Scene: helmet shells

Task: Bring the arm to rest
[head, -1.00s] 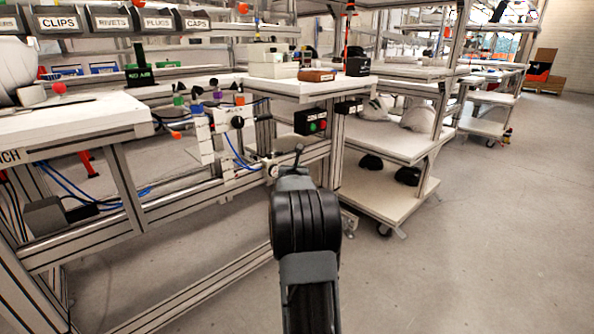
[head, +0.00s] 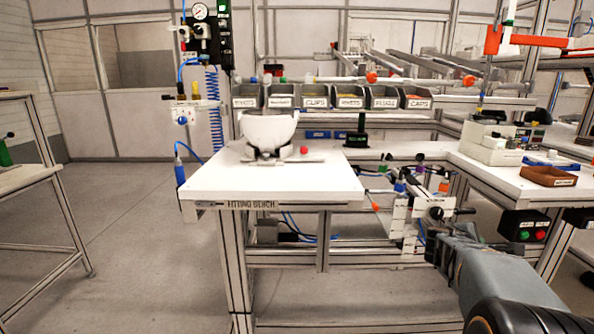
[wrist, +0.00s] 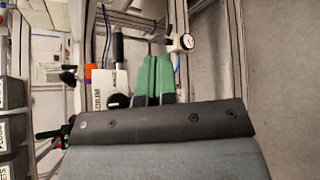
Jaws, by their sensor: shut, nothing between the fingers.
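My arm (head: 500,277) enters the head view at the lower right, beside the right-hand bench. Its gripper end cannot be made out clearly there. In the wrist view my gripper (wrist: 154,66) shows as two green fingers side by side, shut and empty, beyond a dark bar with screws. A white helmet shell (head: 268,130) sits on a fixture on the fitting bench (head: 225,183), well to the left of my arm.
Labelled parts bins (head: 317,97) stand behind the fitting bench. A brown tray (head: 548,176) and a button box (head: 524,226) are at the right-hand bench, close to my arm. Another table (head: 28,177) stands at the far left. The floor (head: 130,240) between is clear.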

